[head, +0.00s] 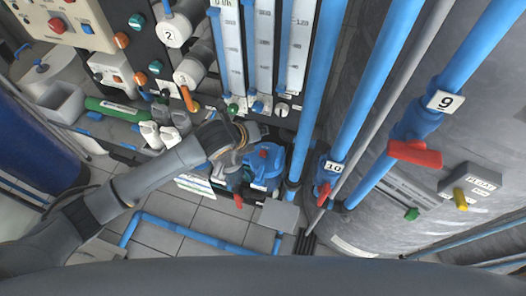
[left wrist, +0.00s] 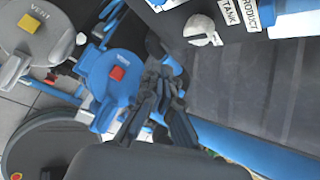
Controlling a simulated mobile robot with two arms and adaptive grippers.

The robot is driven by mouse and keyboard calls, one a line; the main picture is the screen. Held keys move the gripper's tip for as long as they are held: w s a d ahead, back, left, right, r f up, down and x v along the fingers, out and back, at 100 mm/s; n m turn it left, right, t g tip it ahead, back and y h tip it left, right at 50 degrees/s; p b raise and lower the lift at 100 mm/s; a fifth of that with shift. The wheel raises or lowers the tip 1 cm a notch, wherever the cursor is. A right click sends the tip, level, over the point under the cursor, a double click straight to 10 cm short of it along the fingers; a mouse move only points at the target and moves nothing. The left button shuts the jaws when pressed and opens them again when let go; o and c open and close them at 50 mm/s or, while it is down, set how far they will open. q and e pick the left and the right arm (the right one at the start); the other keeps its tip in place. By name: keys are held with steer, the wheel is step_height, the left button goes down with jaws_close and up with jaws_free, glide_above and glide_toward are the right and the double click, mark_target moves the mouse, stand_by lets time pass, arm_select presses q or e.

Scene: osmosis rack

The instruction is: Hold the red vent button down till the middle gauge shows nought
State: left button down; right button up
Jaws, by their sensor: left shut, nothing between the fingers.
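A blue round housing (head: 264,167) with a small red button on top stands below the panel in the head view. My left gripper (head: 268,132) is shut and empty, just behind the blue housing. In the left wrist view its dark fingers (left wrist: 158,82) lie right of the blue disc's red button, apart from it in the picture. Three upright scales, the middle one (head: 263,50) included, show cropped; no reading is legible.
Blue pipes (head: 316,90) rise right of the housing. Red-handled valves (head: 414,153) and a large grey tank (head: 430,60) stand farther right. A green cylinder (head: 112,110) and a white bin (head: 65,103) are at left. Tiled floor (head: 180,215) shows below.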

arm_select(q)
steer(key=b, duration=0.7)
glide_above(261, 154)
step_height(261, 154, down, 7)
steer(key=shift+s, duration=0.1)
steer(key=shift+f, duration=0.85)
steer(key=shift+f, duration=0.15)
steer(key=shift+f, duration=0.25)
steer(key=shift+f+b, duration=0.35)
steer(key=shift+f, duration=0.15)
stand_by(0.7)
stand_by(1.8)
